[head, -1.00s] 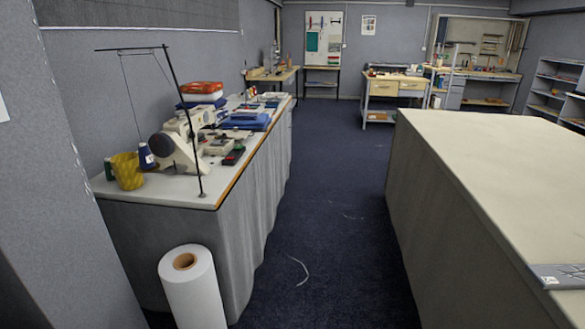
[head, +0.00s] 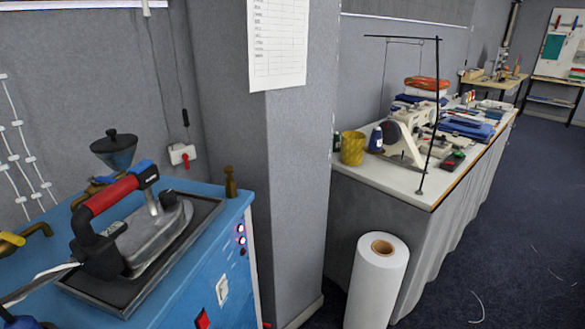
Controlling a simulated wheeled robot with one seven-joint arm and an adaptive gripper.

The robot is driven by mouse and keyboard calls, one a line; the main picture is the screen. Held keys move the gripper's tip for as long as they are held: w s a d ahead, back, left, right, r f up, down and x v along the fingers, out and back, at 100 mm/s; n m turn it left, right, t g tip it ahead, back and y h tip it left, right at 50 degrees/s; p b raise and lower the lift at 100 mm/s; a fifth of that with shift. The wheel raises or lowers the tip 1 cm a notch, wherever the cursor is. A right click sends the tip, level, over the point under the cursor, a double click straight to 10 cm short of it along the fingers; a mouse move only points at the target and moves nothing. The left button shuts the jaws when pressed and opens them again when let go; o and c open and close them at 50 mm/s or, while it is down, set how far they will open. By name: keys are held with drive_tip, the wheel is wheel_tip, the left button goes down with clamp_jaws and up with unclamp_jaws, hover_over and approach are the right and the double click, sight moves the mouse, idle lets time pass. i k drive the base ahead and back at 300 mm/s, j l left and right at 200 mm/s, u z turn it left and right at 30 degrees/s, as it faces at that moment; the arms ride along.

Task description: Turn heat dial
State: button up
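A steam iron (head: 165,225) with a red and black handle rests on a dark tray (head: 195,243) on top of a blue machine (head: 180,305) at the left of the head view. A small dark knob (head: 168,198) sits on the iron's top near the front of the handle; I cannot tell if it is the heat dial. The machine's front has small lights (head: 240,233), a white switch (head: 222,290) and a red switch (head: 202,319). No clearly marked dial shows. My gripper is not in view.
A grey pillar (head: 292,180) with a paper sheet (head: 277,45) stands right of the machine. A white roll (head: 377,280) stands on the floor before the sewing table (head: 395,185). Open dark floor (head: 500,260) lies to the right.

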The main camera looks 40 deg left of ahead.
sight(167, 196)
drive_tip(key=u, duration=2.1)
drive_tip(key=i+l+u, duration=0.1)
drive_tip(key=l, duration=0.25)
drive_tip(key=i+l, duration=0.1)
drive_tip(key=l, duration=0.2)
drive_tip(key=i+l+u, duration=0.15)
drive_tip(key=l, duration=0.2)
drive_tip(key=k, duration=0.05)
